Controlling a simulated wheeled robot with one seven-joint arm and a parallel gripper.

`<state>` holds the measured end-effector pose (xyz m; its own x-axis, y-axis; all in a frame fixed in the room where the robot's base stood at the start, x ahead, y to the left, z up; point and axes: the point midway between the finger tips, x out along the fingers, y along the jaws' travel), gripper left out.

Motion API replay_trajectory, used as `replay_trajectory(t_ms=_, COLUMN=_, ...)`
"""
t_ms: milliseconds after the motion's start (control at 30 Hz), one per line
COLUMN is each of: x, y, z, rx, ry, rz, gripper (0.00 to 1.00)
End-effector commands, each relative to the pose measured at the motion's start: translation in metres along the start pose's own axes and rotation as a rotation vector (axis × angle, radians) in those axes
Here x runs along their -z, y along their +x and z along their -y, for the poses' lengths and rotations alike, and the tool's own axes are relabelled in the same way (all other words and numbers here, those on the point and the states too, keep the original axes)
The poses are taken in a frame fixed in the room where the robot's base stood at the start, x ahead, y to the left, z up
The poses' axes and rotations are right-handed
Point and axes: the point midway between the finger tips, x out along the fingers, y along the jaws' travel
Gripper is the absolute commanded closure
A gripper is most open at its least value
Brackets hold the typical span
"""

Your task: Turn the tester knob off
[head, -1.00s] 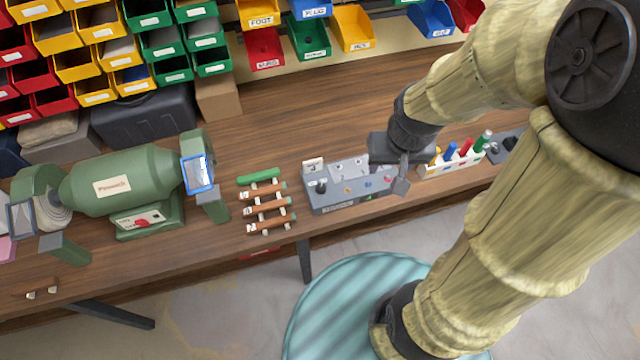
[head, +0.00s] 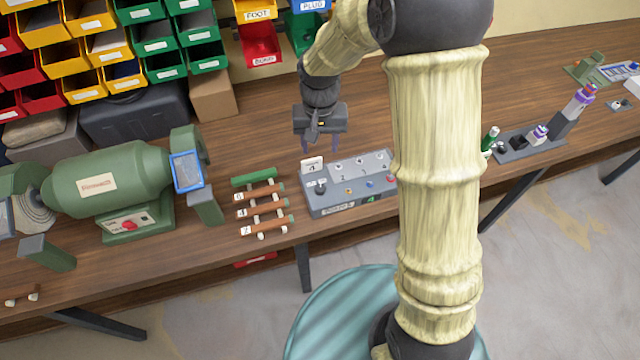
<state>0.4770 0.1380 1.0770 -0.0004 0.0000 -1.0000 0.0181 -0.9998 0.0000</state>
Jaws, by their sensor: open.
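The tester is a grey box (head: 347,207) with a sloped top near the front edge of the bench. The knob's exact setting is too small to read. My gripper (head: 321,148) is open and empty, fingers pointing down, above the bench behind the tester's left part. It appears apart from the knob and the card. My arm hides what is just right of the tester.
A rack of fuse-like brown and green tubes (head: 262,208) stands close left of the tester. A green grinder (head: 110,185) is farther left. Coloured bins and a cardboard box (head: 213,95) line the back. Bare bench (head: 255,140) lies behind the tester.

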Motion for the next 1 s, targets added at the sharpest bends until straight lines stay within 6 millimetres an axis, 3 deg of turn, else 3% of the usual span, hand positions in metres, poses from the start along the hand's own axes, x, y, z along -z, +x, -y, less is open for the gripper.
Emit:
replay_trajectory(t_ms=267, x=-0.001, y=0.026, z=-0.001, rx=-0.002, ry=0.000, rz=0.004, gripper=0.50)
replay_trajectory(t_ms=1000, x=-0.001, y=0.143, z=-0.001, rx=-0.001, ry=-0.001, rz=0.003, gripper=0.50)
